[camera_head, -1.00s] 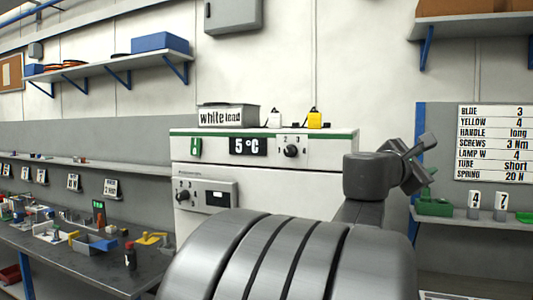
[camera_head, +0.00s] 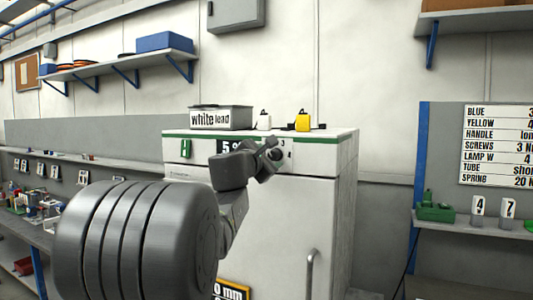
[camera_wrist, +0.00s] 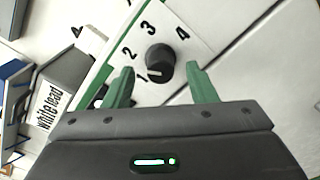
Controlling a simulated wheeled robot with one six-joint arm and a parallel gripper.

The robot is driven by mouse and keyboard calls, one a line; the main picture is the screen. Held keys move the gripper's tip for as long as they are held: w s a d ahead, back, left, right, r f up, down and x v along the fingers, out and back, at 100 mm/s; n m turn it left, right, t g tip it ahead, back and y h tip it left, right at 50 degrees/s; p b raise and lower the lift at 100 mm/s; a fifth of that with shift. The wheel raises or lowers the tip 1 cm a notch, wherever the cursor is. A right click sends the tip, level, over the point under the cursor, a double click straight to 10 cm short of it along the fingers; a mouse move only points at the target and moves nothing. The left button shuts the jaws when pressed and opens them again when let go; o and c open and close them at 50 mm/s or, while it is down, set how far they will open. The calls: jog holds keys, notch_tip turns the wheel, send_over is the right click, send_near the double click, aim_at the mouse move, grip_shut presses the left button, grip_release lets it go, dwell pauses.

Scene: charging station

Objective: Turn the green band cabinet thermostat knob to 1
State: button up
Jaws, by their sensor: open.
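The white cabinet (camera_head: 325,160) with a green band along its top stands ahead in the head view. Its black thermostat knob (camera_wrist: 159,61) shows in the wrist view on a white plate, with the digits 1 to 4 around it. A light mark on the knob's lower side lies close to the 1 (camera_wrist: 140,78). My gripper (camera_wrist: 160,70) is open, one green finger on each side of the knob in this view. I cannot tell if either finger touches it. In the head view my gripper (camera_head: 268,152) is at the panel and partly covers the knob and temperature display (camera_head: 228,145).
A vertical door handle (camera_head: 311,272) juts out below. A cluttered bench is at left, a shelf (camera_head: 475,226) at right.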

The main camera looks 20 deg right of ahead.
jog(key=shift+x, duration=1.25)
jog(key=shift+c, duration=0.2)
jog(key=c, duration=0.9)
jog(key=shift+c, duration=0.2)
jog(key=n+p, duration=0.1)
jog(key=n, duration=0.5)
jog(key=n+p, duration=0.1)
jog(key=n, duration=0.4)
jog(key=shift+n+p, duration=0.3)
